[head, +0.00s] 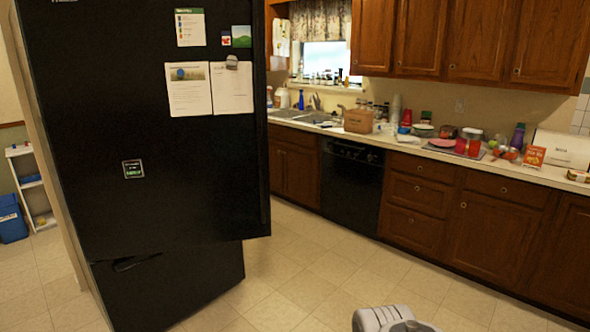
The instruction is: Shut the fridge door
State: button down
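The black fridge stands at the left of the head view, close to me. Its tall upper door (165,150) carries papers and magnets. The door's right edge juts out past the lower freezer drawer (170,285), so the door looks ajar. How wide the gap is and the inside of the fridge are hidden. A dark handle shows at the top left of the lower drawer. A light grey part of my own arm shows at the bottom edge, right of centre, apart from the fridge. My gripper's fingers are not in view.
Wooden base cabinets (415,195) and a black dishwasher (350,185) line the right wall. The counter above holds a cardboard box (358,121), cups and other clutter. A white shelf (30,185) and blue bin (12,218) stand at far left. The tiled floor (300,265) between is clear.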

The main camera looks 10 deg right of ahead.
aim_at(98, 69)
jog(key=u, duration=0.25)
jog(key=i, duration=0.85)
jog(key=u, duration=0.55)
